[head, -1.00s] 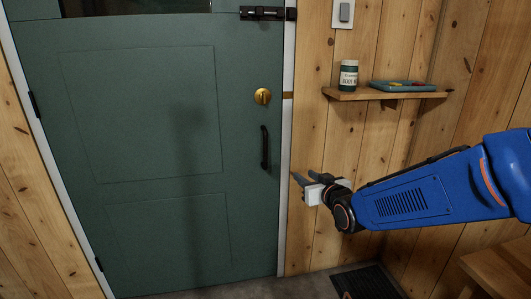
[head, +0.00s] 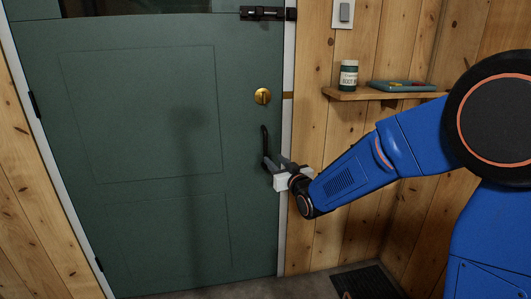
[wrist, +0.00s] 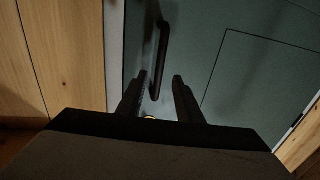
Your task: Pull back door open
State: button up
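The green back door (head: 140,120) stands shut in its white frame. Its black vertical pull handle (head: 264,140) is near the right edge, and its lower part is partly hidden by my gripper. My gripper (head: 271,163) is at the handle's lower end. In the wrist view the handle (wrist: 163,45) runs down between the two spread fingers of my gripper (wrist: 160,80), with a gap visible on each side. A brass thumb-turn (head: 262,96) sits above the handle. A black slide bolt (head: 262,13) is at the top right; whether it is engaged is unclear.
A wooden shelf (head: 375,95) with a jar (head: 348,75) and a teal tray (head: 405,86) is on the right wall, above my arm. A light switch (head: 344,13) is higher up. A dark mat (head: 367,282) lies on the floor. Hinges are on the door's left edge.

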aim_at(266, 152)
jog(key=x, duration=0.9)
jog(key=shift+w, duration=0.1)
jog(key=shift+c, duration=0.5)
grip_shut()
